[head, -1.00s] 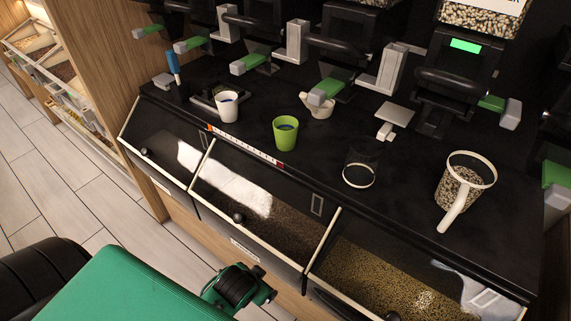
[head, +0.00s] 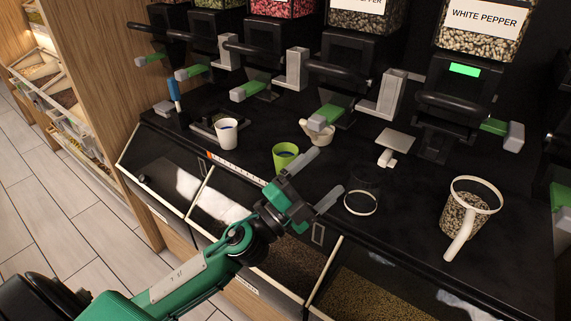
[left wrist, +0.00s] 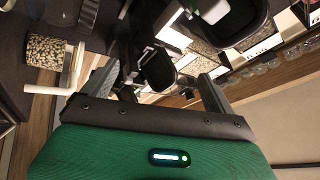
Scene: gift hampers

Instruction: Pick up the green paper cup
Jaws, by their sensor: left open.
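The green paper cup (head: 284,155) stands upright on the black counter in the head view, near its front edge. Its lower right part is close behind my left gripper. My left gripper (head: 326,177) is open and empty, with its two grey fingers spread, just to the right of the cup and pointing right and back. In the left wrist view the fingers of my left gripper (left wrist: 158,88) show apart with nothing between them. I cannot make out the green cup in that view. My right gripper is not in view.
A white cup (head: 227,134) stands left of the green cup, and a small white bowl (head: 321,134) behind it. A clear glass (head: 361,200) and a peppercorn-filled scoop (head: 464,215) stand to the right. Dispensers with green-tipped levers line the back. Bins (head: 330,290) lie below the front edge.

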